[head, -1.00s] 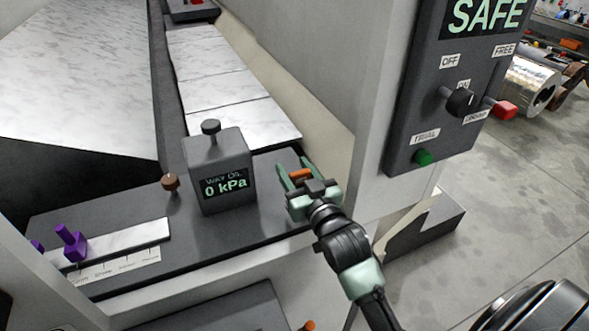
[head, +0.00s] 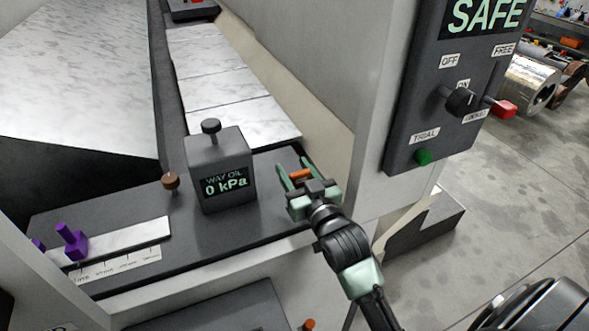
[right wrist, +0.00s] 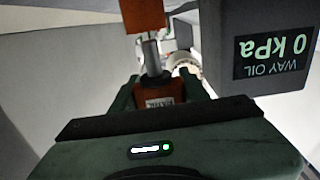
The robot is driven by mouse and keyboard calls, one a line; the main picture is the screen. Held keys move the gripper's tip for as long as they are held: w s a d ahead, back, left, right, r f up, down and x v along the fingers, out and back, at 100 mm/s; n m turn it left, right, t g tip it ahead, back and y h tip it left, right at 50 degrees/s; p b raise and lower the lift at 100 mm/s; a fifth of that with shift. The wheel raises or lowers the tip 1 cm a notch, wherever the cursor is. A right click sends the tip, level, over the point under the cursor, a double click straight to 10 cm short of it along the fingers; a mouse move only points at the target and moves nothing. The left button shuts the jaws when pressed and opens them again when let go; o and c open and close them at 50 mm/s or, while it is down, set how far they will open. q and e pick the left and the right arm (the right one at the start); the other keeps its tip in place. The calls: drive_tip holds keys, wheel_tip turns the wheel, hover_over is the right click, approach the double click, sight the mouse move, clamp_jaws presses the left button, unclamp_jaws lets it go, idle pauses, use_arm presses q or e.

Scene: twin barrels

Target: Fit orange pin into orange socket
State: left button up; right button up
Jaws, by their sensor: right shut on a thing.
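My right gripper (head: 293,171) comes in from the lower right in the head view, to the right of the way oil box. It is shut on an orange piece (head: 300,174), which I take to be the orange pin. In the right wrist view an orange block with a small label (right wrist: 160,91) sits between the fingers. A grey metal shaft (right wrist: 152,56) runs up from it to another orange block (right wrist: 143,15), cut by the top edge. I cannot tell which part is the socket, or whether the shaft is seated in anything. My left gripper is out of view.
The dark way oil box (head: 220,170) reads 0 kPa beside the gripper. A brown knob (head: 170,182) and a purple piece (head: 72,241) stand left. The control panel (head: 446,90) reads SAFE at right. Another orange end (head: 308,325) shows at the bottom edge.

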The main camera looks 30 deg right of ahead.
sight(294, 183)
drive_tip(key=shift+f+b, duration=1.05)
drive_tip(key=shift+f, duration=0.9)
drive_tip(key=o, duration=1.5)
drive_tip(key=shift+s+a+b, duration=0.15)
drive_tip(key=shift+s+b, duration=0.25)
drive_tip(key=shift+s, duration=1.55)
drive_tip(key=shift+s+a+b, duration=0.1)
drive_tip(key=shift+s+b, duration=0.25)
drive_tip(key=shift+s, duration=1.6)
drive_tip(key=shift+s+f, duration=0.1)
